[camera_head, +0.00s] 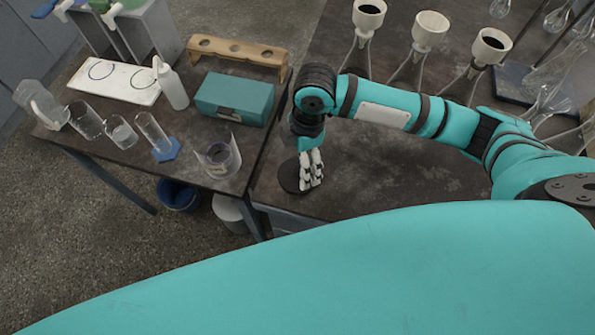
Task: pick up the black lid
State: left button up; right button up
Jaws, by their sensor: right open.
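The black lid (287,177) is a flat dark disc lying on the dark bench top near its front left corner. My right arm comes in from the right, and my right gripper (311,184) points down over the right part of the lid, hiding some of it. The gripper is open. I cannot tell whether its fingers touch the lid. My left gripper is not in view.
On the left table stand glass beakers (85,120), a white squeeze bottle (172,87), a teal box (234,99) and a wooden rack (238,50). Several white-topped flasks (430,30) stand behind my right arm. The bench below that arm is clear.

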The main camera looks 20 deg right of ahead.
aim_at(298, 169)
jog(key=shift+f, duration=0.55)
notch_tip(298, 169, down, 4)
jog(key=shift+s+r+p, duration=0.1)
jog(key=shift+r+p, duration=0.05)
jog(key=shift+p, duration=0.35)
jog(key=shift+f, duration=0.4)
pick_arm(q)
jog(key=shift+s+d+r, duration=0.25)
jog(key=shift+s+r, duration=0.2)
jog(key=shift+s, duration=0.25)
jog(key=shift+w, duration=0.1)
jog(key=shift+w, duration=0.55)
pick_arm(e)
jog(key=c, duration=0.8)
jog(key=shift+r, duration=0.1)
